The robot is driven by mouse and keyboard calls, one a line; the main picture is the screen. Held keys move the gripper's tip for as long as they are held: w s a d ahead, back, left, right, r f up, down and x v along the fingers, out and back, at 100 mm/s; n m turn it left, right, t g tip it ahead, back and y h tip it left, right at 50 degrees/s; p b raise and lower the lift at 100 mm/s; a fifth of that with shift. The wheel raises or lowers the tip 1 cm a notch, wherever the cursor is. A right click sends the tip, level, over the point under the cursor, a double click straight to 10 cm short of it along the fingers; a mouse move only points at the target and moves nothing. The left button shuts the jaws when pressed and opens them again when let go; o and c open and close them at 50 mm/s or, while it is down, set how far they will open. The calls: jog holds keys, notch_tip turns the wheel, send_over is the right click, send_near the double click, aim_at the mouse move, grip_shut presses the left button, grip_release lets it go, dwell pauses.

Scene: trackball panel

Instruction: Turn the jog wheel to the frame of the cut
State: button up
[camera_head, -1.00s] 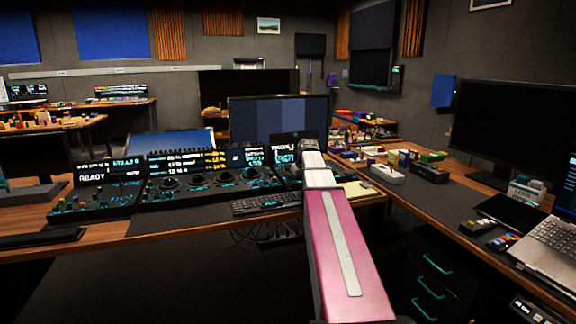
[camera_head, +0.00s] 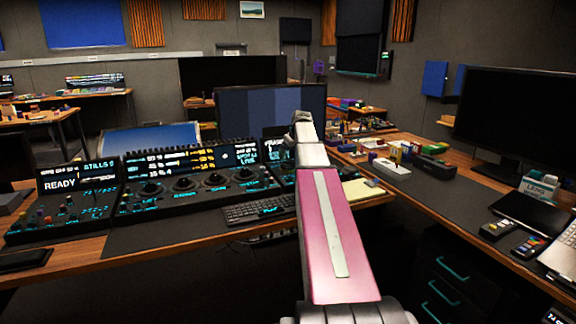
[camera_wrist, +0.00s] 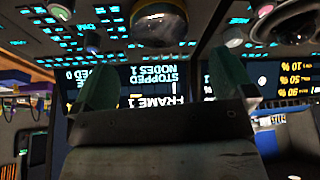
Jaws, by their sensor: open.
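The control panel (camera_head: 200,189) stands on the desk with several trackballs. Its right section (camera_head: 279,178) is partly hidden by my arm in the head view. In the wrist view, a screen (camera_wrist: 152,88) reads upside down "STOPPED", "NODES 1" and "FRAME 1". A round silver knob or wheel (camera_wrist: 157,20) is at the top middle; I cannot tell for sure that it is the jog wheel. My gripper (camera_wrist: 158,82) is open and empty, its two greenish fingers apart in front of the screen. I see no contact with the panel. My arm hides the gripper in the head view.
A keyboard (camera_head: 258,209) lies in front of the panel. A yellow pad (camera_head: 361,190) is right of my arm. A monitor (camera_head: 262,110) stands behind the panel. The right desk holds small boxes (camera_head: 391,168), a large dark monitor (camera_head: 517,122) and a laptop.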

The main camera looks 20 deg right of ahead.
aim_at(288, 165)
jog(key=x, duration=0.7)
jog(key=shift+w, duration=0.1)
jog(key=c, duration=0.9)
